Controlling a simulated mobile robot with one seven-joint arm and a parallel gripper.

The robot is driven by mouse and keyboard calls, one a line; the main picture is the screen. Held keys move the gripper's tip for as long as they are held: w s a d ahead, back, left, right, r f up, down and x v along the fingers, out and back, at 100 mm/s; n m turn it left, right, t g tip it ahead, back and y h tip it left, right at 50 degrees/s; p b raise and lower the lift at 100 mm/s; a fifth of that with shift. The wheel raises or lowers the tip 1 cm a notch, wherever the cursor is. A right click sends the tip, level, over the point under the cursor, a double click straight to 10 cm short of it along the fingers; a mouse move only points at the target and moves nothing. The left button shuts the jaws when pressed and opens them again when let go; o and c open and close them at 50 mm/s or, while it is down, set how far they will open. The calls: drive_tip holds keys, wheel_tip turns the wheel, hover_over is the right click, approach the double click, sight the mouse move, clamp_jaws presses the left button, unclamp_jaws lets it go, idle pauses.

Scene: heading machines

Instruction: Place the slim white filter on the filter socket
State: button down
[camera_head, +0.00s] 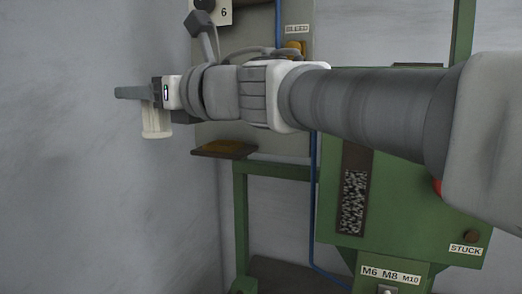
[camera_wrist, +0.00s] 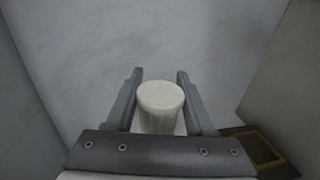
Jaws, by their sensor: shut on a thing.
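The slim white filter (camera_head: 157,122) is an off-white cylinder, held upright below my gripper (camera_head: 135,93). In the wrist view the filter (camera_wrist: 160,97) shows its round top between the two fingers of my gripper (camera_wrist: 160,88), which is shut on it. It hangs in the air close to the grey wall, left of the machine. I cannot make out a filter socket for certain.
A small dark shelf with a brownish-yellow top (camera_head: 225,148) juts from the panel, right of and below the filter; it also shows at lower right in the wrist view (camera_wrist: 262,150). A green machine (camera_head: 420,200) stands at right. The grey wall (camera_head: 80,200) is bare.

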drive_tip(key=w+d+p, duration=0.1)
drive_tip(key=w+d, duration=0.1)
drive_tip(key=w, duration=0.4)
drive_tip(key=w+d+f+p, duration=0.1)
drive_tip(key=w+d, duration=0.1)
drive_tip(key=w, duration=0.3)
drive_tip(key=w+d+f+p, duration=0.1)
drive_tip(key=w+d+p, duration=0.1)
drive_tip(key=w, duration=0.4)
drive_tip(key=shift+w+d, duration=0.2)
drive_tip(key=shift+w, duration=0.15)
wheel_tip(320, 180, down, 4)
drive_tip(key=shift+r, duration=0.25)
drive_tip(key=shift+w+f, duration=0.15)
drive_tip(key=shift+d+f, duration=0.1)
drive_tip(key=shift+f, duration=0.1)
